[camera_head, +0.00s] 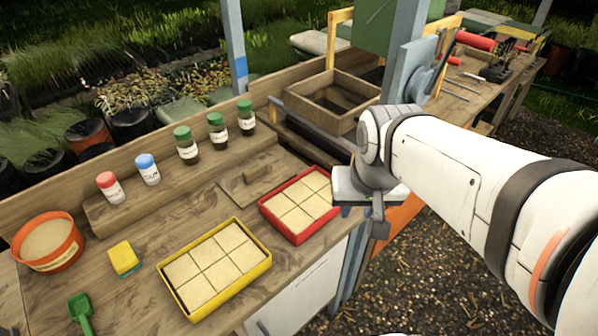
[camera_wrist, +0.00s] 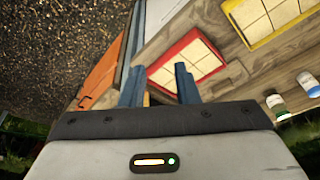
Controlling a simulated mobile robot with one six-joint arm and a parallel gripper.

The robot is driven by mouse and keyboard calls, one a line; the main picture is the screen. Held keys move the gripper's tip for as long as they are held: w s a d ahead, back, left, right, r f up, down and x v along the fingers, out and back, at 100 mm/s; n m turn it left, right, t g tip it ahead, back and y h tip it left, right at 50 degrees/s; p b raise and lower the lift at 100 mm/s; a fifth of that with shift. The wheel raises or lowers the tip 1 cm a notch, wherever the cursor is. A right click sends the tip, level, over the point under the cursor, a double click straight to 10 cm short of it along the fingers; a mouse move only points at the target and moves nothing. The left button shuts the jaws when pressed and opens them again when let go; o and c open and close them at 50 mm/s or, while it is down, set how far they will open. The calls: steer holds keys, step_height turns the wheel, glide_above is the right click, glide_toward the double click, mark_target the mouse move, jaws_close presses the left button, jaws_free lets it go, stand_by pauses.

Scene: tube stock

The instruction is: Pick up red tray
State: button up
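The red tray (camera_head: 263,207) sits on the wooden bench near its front edge, with its inside split into several sand-coloured squares. It also shows in the wrist view (camera_wrist: 219,56), just beyond my fingertips. My gripper (camera_head: 378,222) is right of the tray in the head view, past the bench's front edge, and appears apart from it. In the wrist view my gripper (camera_wrist: 158,78) has two blue fingers spread apart with nothing between them. In the head view the fingers are partly hidden by my wrist.
A yellow tray (camera_head: 268,262) stands left of the red one. A wooden block with a handle (camera_head: 254,182) lies behind it. Several capped bottles (camera_head: 217,131) line a back ledge. A wooden box (camera_head: 300,101), yellow sponge (camera_head: 124,258), orange pot (camera_head: 72,260) and green scoop (camera_head: 80,309) are also there.

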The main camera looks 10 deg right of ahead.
steer(key=w+f+m+g+b, duration=0.2)
steer(key=w+f+m, duration=0.3)
steer(key=w+f, duration=0.45)
steer(key=m+g+b, duration=0.1)
steer(key=m+b, duration=0.1)
steer(key=m, duration=0.2)
glide_toward(327, 213)
steer(key=shift+m, duration=0.3)
step_height(327, 213, down, 9)
steer(key=shift+w+r+p, duration=0.1)
steer(key=shift+w+p, duration=0.05)
steer(key=shift+p, duration=0.8)
steer(key=shift+c, duration=0.2)
jaws_close()
